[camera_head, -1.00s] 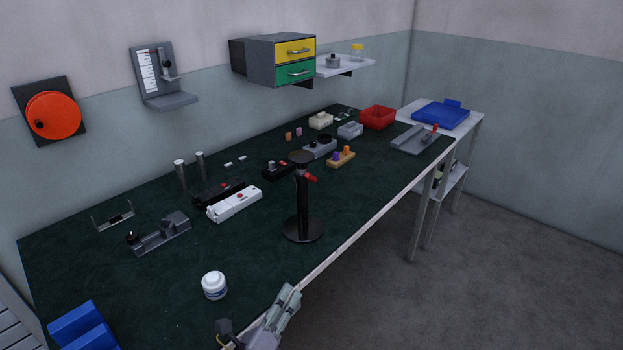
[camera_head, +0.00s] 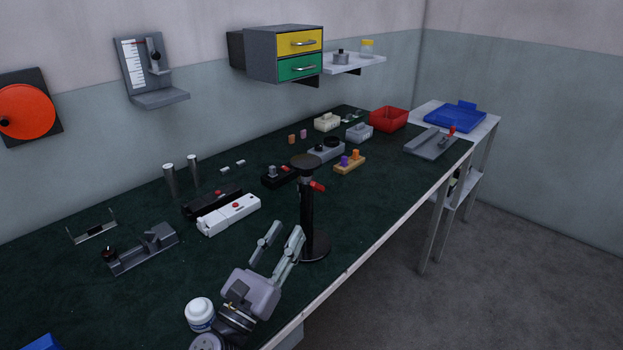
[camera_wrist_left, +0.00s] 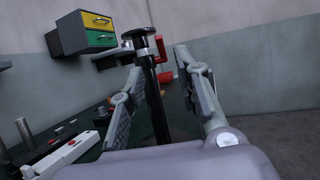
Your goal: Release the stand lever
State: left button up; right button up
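The black stand (camera_head: 308,215) stands upright on the dark green bench, with a round base, a post and a small round top plate. Its red lever (camera_head: 317,186) sticks out to the right just below the top. In the left wrist view the stand's post (camera_wrist_left: 154,95) shows between my fingers, with the red lever (camera_wrist_left: 161,48) near its top. My left gripper (camera_head: 281,238) is open and empty, in front of the post and lower than the lever in the head view. I cannot tell whether either finger touches the post. My right gripper is not in view.
A white jar (camera_head: 200,314) stands beside my left wrist. A white device (camera_head: 229,214) and a black one lie left of the stand. A two-drawer cabinet (camera_head: 284,54) hangs on the wall. The bench's front edge (camera_head: 360,262) runs close to the stand.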

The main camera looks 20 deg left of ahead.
aim_at(312, 186)
pick_arm(q)
jog(key=p+x, duration=0.3)
jog(key=x, duration=0.7)
jog(key=shift+w+r+p, duration=0.15)
jog(key=shift+w+p, duration=0.05)
jog(key=shift+p, duration=0.2)
jog(key=shift+w+d+r, duration=0.1)
jog(key=shift+w+r, duration=0.05)
jog(key=shift+w, duration=0.5)
jog(key=c, duration=0.4)
grip_shut()
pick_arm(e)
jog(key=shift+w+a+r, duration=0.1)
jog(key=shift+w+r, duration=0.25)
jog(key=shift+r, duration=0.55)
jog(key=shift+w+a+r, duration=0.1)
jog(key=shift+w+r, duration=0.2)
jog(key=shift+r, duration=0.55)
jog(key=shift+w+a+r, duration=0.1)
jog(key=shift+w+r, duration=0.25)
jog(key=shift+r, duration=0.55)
